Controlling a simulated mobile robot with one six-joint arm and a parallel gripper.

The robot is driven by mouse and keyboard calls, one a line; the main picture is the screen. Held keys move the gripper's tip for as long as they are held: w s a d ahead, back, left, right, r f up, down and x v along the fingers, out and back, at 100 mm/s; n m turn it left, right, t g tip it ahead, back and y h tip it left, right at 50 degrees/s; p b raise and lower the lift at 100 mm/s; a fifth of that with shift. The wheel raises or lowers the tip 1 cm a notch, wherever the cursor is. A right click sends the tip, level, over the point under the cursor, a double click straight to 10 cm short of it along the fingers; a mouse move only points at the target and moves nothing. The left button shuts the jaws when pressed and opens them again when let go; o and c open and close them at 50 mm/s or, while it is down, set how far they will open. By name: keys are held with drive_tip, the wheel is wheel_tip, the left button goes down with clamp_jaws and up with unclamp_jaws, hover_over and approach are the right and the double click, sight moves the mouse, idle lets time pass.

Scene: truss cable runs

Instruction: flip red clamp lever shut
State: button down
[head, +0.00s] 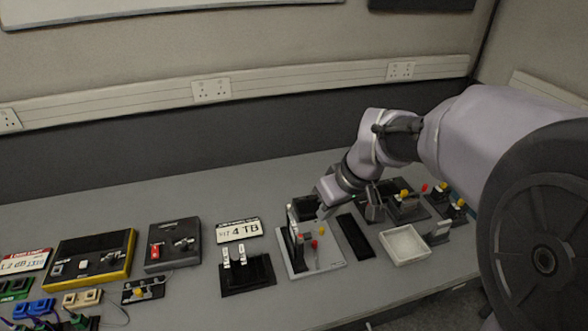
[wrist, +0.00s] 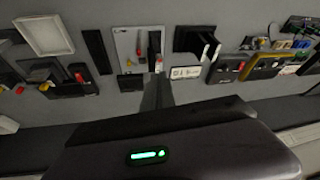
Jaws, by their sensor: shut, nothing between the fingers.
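A light grey plate (head: 329,262) on the bench carries a dark upright clamp body and small red-tipped levers. I cannot tell for certain which is the clamp lever. The plate also shows in the wrist view (wrist: 124,42), with a small red part (wrist: 138,50) near its middle. My gripper (head: 324,208) is shut and empty, above the back of the plate. In the wrist view my gripper (wrist: 157,85) points toward the plate and hides part of it.
A dark strip (head: 355,236) and a white tray (head: 404,245) lie right of the plate. A black fixture (head: 248,276) and a number plate (head: 238,230) lie left. More red- and yellow-tipped fixtures (head: 408,205) stand right, near my arm.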

drive_tip(key=w+d+f+n+g, duration=0.1)
drive_tip(key=w+f+n, duration=0.3)
drive_tip(key=w+f, duration=0.4)
drive_tip(key=n+p, duration=0.1)
drive_tip(key=n, duration=0.1)
hover_over(316, 254)
drive_tip(key=w+d, duration=0.1)
drive_tip(key=w, duration=0.1)
wheel_tip(316, 254, down, 7)
drive_tip(key=shift+s+d+f, duration=0.1)
drive_tip(key=shift+s+f, duration=0.05)
drive_tip(key=shift+s, duration=0.1)
drive_tip(key=b+x, duration=0.3)
drive_tip(key=x, duration=0.7)
drive_tip(key=shift+s, duration=0.15)
